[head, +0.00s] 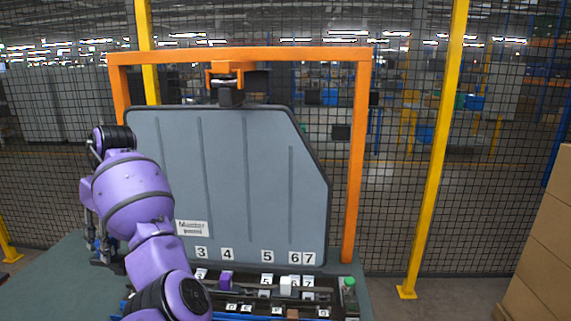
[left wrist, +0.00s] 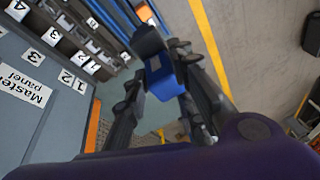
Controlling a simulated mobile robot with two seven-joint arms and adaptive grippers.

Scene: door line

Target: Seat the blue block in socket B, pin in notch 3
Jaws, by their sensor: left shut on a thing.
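My left gripper (head: 103,250) is left of the grey panel in the head view, partly behind my purple arm. In the left wrist view the left gripper (left wrist: 160,65) is shut on the blue block (left wrist: 163,79), which has a dark part at its far end. The block is held in the air, apart from the rack. The dark rack (head: 255,295) below the panel has number tags and several slots. I cannot tell which one is socket B, and no pin or notch is clear. My right gripper is not in view.
The grey panel (head: 230,180) hangs in an orange frame (head: 355,160) behind the rack. A purple block (head: 226,279), a white block (head: 286,286) and a green-topped thing (head: 349,287) stand at the rack. Brown boxes (head: 545,250) are at the right. The bench is bare at left.

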